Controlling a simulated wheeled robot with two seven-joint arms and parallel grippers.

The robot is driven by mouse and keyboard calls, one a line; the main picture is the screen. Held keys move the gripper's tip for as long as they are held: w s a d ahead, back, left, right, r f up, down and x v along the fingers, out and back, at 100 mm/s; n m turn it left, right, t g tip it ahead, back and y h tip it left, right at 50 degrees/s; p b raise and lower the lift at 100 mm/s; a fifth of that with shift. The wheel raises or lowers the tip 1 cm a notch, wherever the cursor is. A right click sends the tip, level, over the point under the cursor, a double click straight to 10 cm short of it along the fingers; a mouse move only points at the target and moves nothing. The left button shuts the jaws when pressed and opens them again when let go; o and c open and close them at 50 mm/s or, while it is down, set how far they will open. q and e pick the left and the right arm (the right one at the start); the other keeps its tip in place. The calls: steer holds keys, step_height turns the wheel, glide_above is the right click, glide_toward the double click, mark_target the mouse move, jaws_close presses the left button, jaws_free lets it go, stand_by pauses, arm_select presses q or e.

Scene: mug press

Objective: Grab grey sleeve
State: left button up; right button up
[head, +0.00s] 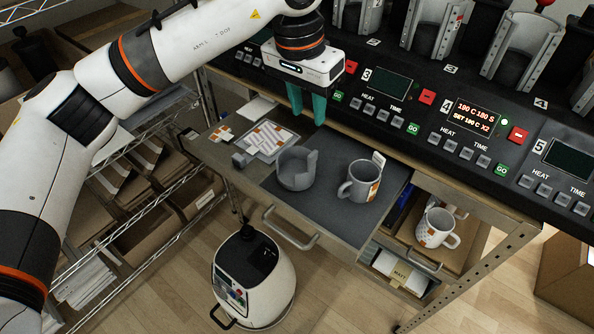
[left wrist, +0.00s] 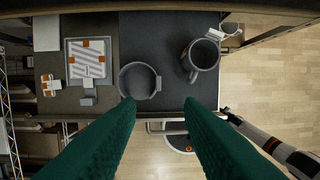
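The grey sleeve (head: 297,168), a short open ring with a raised tab, stands on the dark mat of the pulled-out drawer. In the left wrist view the sleeve (left wrist: 139,82) appears as a ring beyond my fingertips. My left gripper (head: 307,118) points down with teal fingers, above and behind the sleeve in the head view. Its fingers (left wrist: 160,105) are apart, with nothing between them and no contact with the sleeve.
A printed sheet in a tray (head: 265,140) lies left of the mat (head: 320,207). The press control panel (head: 440,120) stands behind the drawer. Another patterned mug (head: 434,231) stands in a compartment at right. A drawer handle (head: 290,230) sticks out in front.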

arm_select(q)
steer(key=p, duration=0.2)
glide_above(313, 153)
steer(key=a, duration=0.1)
step_height(313, 153, down, 6)
steer(key=f+p, duration=0.2)
steer(key=f, duration=0.1)
steer(key=f+p, duration=0.1)
steer(key=f, duration=0.1)
steer(key=shift+s+d, duration=0.1)
steer(key=shift+d, duration=0.3)
steer(key=shift+f, duration=0.3)
jaws_close()
